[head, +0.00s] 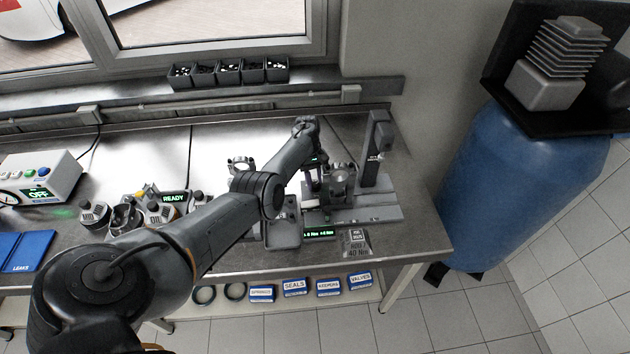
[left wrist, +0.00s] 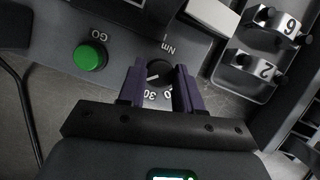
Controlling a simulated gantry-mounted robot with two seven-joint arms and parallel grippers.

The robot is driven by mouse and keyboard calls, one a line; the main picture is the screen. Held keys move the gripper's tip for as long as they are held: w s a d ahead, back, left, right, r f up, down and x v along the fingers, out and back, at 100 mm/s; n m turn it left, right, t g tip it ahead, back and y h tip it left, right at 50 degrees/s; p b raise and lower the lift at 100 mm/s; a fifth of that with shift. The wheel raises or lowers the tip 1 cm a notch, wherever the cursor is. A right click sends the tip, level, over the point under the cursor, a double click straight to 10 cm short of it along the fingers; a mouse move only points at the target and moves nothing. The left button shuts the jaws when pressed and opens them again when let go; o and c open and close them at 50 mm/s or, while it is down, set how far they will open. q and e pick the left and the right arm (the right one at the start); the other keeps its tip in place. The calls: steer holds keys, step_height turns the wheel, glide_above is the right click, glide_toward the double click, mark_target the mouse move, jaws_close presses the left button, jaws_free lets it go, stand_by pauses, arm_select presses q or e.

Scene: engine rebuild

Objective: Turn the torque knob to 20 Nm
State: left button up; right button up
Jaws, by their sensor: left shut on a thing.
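The torque knob (left wrist: 158,72) is a small dark round dial on a grey panel in the left wrist view. Printed marks, with "30" readable, lie around it, and "Nm" is printed above. My left gripper (left wrist: 160,82) has its two purple fingers on either side of the knob and is shut on it. The fingers cover part of the scale, and I cannot read the setting. In the head view my left gripper (head: 312,182) is over the grey station (head: 375,215) at the right of the bench, and the knob cannot be made out there. My right gripper is not in view.
A green GO button (left wrist: 90,57) is beside the knob on the panel. Metal parts numbered 6 (left wrist: 283,27) and 2 (left wrist: 257,66) sit close by. A small green-lit display (head: 320,233) and an upright column (head: 377,150) stand near my gripper.

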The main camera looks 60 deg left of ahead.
arm_select(q)
steer(key=shift+r+n+t+p, duration=0.2)
steer(key=shift+n+t+p, duration=0.1)
steer(key=shift+n+p, duration=0.5)
steer(key=n+t+p, duration=0.1)
steer(key=n+p, duration=0.2)
steer(key=shift+s+r, duration=0.1)
steer(key=shift+s, duration=0.05)
steer(key=n+t+p, duration=0.1)
steer(key=n+p, duration=0.1)
steer(key=n, duration=0.1)
steer(key=shift+d+n+t+p, duration=0.1)
steer(key=shift+n+t+p, duration=0.2)
steer(key=shift+n+p, duration=0.1)
steer(key=n+t+y+p, duration=0.1)
steer(key=n, duration=0.1)
steer(key=shift+s+n, duration=0.1)
steer(key=shift+n, duration=0.3)
steer(key=n, duration=0.1)
steer(key=n+y+p, duration=0.1)
steer(key=n, duration=0.1)
steer(key=shift+d+f+n+t, duration=0.1)
steer(key=shift+f+n+t, duration=0.1)
steer(key=shift+n+t, duration=0.15)
steer(key=shift+n+t+y, duration=0.25)
steer(key=shift+n+y, duration=0.35)
steer(key=shift+n, duration=0.65)
steer(key=shift+s+n, duration=0.1)
steer(key=shift+n, duration=0.4)
